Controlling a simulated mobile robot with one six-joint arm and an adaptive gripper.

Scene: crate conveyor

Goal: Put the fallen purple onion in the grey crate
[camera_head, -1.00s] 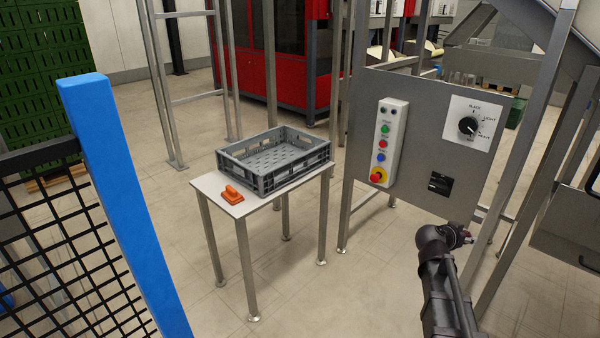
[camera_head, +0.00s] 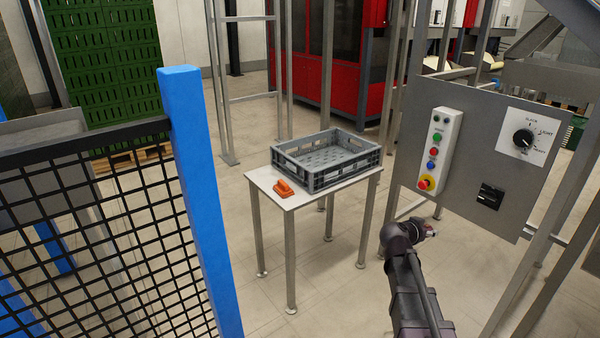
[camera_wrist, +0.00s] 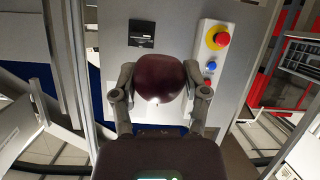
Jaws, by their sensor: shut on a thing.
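The purple onion (camera_wrist: 158,78) is dark and round and sits between the two fingers of my gripper (camera_wrist: 160,98) in the wrist view. My gripper is shut on it. In the head view my arm is at the lower right, in front of the control panel, and the onion is not clearly visible there. The grey crate (camera_head: 318,182) stands on a small white table (camera_head: 290,201) in the middle of the head view. Its visible floor is empty. My gripper is to the right of the table, apart from the crate.
A control panel (camera_head: 476,165) with buttons and a dial stands to the right. A blue post (camera_head: 200,190) and black mesh fence (camera_head: 110,220) fill the left. Floor is clear around the table.

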